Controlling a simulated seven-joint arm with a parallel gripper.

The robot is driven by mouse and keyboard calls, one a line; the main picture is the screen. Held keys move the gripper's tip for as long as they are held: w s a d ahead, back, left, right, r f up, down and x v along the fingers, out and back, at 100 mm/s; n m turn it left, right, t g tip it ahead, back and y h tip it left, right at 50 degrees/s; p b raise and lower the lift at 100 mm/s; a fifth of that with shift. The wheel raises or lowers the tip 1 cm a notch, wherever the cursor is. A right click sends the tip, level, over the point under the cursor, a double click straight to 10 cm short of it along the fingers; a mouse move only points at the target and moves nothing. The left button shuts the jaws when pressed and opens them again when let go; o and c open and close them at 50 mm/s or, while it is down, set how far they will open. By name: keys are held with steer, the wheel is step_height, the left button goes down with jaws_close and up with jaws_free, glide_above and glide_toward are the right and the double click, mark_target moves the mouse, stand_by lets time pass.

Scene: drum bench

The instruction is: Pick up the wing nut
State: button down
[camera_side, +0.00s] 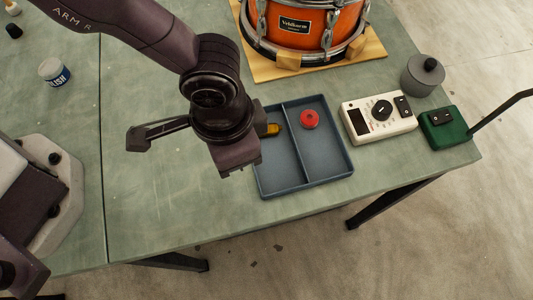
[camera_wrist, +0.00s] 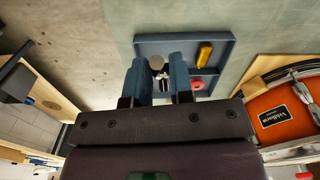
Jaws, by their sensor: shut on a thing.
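A small silvery metal piece, which looks like the wing nut (camera_wrist: 161,80), shows between the blue fingers of my gripper (camera_wrist: 160,72) in the wrist view. The fingers are shut on it with a gap the width of the piece. A rounder grey-tan part (camera_wrist: 156,62) shows just beyond it; I cannot tell whether it belongs to the same piece. My wrist hides the fingertips and the wing nut there.
The tray has two compartments. A yellow piece (camera_side: 273,129) lies in the left one and a red round piece (camera_side: 310,119) in the right one. A cream meter (camera_side: 375,130), a green switch box (camera_side: 443,135) and a grey lidded pot (camera_side: 422,78) stand right. An orange drum (camera_side: 300,25) stands behind.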

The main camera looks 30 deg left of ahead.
steer(key=s+a+r, duration=0.3)
steer(key=s+a, duration=0.1)
steer(key=a, duration=0.2)
steer(key=shift+s, duration=0.25)
